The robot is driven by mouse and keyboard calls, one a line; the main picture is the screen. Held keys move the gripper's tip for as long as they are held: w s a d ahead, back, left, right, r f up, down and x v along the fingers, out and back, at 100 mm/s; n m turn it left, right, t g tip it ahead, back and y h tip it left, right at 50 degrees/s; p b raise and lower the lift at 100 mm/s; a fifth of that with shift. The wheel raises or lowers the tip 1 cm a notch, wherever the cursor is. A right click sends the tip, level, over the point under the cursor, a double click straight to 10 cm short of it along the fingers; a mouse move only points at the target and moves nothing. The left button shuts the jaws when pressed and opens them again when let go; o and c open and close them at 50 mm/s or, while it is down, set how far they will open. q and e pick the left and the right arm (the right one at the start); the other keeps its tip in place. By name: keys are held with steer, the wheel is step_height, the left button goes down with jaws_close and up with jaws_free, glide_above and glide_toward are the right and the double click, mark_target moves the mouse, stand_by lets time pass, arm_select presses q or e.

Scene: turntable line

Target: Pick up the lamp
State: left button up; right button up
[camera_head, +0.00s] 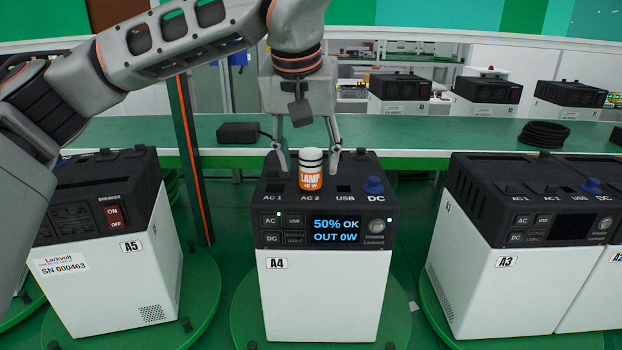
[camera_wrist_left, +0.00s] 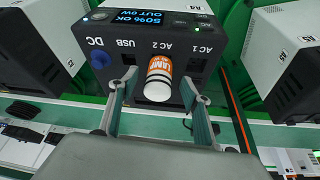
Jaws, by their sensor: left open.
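The lamp (camera_head: 312,172) is a small orange and white cylinder with dark bands, marked LAMP. It stands upright on top of the power station A4 (camera_head: 322,290), at the AC 2 label. My left gripper (camera_head: 309,160) is open, with its fingers on either side of the lamp. In the left wrist view the lamp (camera_wrist_left: 158,80) is between the two fingertips (camera_wrist_left: 158,92), with gaps on both sides. The display on A4 reads 50% OK, OUT 0W. My right gripper is not in view.
Power station A5 (camera_head: 110,262) stands at left and A3 (camera_head: 500,275) at right, on green turntables. Behind is a green bench (camera_head: 400,131) with a black adapter (camera_head: 240,132) and a coiled black cable (camera_head: 543,133). A blue knob (camera_head: 373,186) stands up on A4, right of the lamp.

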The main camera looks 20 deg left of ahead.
mark_target(310, 169)
arm_select(q)
steer(key=shift+x, duration=1.6)
steer(key=shift+r, duration=0.1)
steer(key=c, duration=1.3)
jaws_close()
steer(key=shift+r, duration=0.1)
